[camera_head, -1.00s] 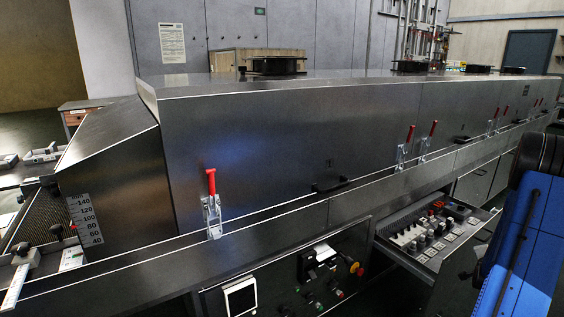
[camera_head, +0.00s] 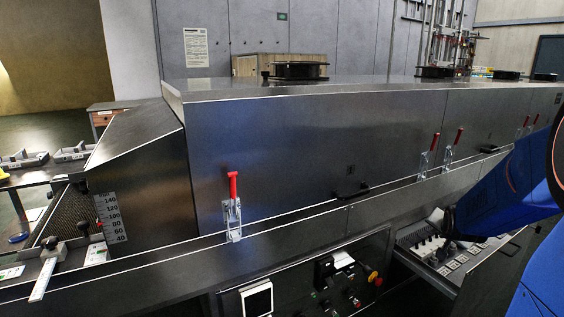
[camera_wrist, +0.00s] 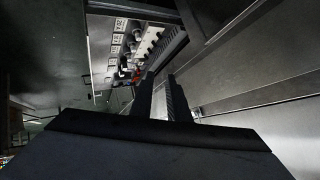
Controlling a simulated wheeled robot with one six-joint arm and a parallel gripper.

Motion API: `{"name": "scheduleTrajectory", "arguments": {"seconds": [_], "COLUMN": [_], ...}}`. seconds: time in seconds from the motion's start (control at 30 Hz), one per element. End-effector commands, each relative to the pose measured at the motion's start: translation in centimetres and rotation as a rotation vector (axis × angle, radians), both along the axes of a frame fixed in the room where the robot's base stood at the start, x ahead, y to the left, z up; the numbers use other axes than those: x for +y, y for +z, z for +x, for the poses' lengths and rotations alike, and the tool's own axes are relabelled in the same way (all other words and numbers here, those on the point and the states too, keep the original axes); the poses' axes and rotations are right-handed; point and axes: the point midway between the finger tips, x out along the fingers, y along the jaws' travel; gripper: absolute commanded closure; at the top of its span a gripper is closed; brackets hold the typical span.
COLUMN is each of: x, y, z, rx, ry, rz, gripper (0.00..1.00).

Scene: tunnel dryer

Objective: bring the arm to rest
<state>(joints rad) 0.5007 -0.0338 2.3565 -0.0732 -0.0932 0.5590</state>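My arm (camera_head: 495,195) shows as a blue link at the right of the head view, in front of the dryer. It slopes down to the left, with its dark far end over the open drawer (camera_head: 449,291). The fingers are not clear in that view. In the wrist view my gripper (camera_wrist: 160,82) shows two dark fingers with a narrow gap between them. I see nothing held in the gap. The drawer with its rows of small parts (camera_wrist: 122,45) lies beyond the fingertips, upper left of them.
The long grey tunnel dryer (camera_head: 290,145) fills the middle, with red-handled clamps (camera_head: 233,200) along its lower edge. A control panel (camera_head: 330,285) is below. The open drawer sticks out near my arm. A conveyor inlet (camera_head: 70,215) is at the left.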

Motion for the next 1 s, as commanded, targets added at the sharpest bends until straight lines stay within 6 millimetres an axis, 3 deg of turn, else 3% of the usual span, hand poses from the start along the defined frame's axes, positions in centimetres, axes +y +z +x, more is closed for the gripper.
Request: {"name": "scheduleTrajectory", "arguments": {"seconds": [0.1,0.27,0.5,0.8,1.0], "x": [4.4,9.6,16.7,23.8,27.2], "y": [1.6,3.0,4.4,5.1,4.9], "z": [-1.8,-4.8,-10.7,-19.6,-26.0], "rx": [0.058,0.142,0.262,0.402,0.488], "ry": [0.080,0.187,0.355,0.583,0.737], "rz": [-0.018,-0.040,-0.074,-0.123,-0.156], "gripper": [0.85,0.85,0.85,0.85,0.85]}}
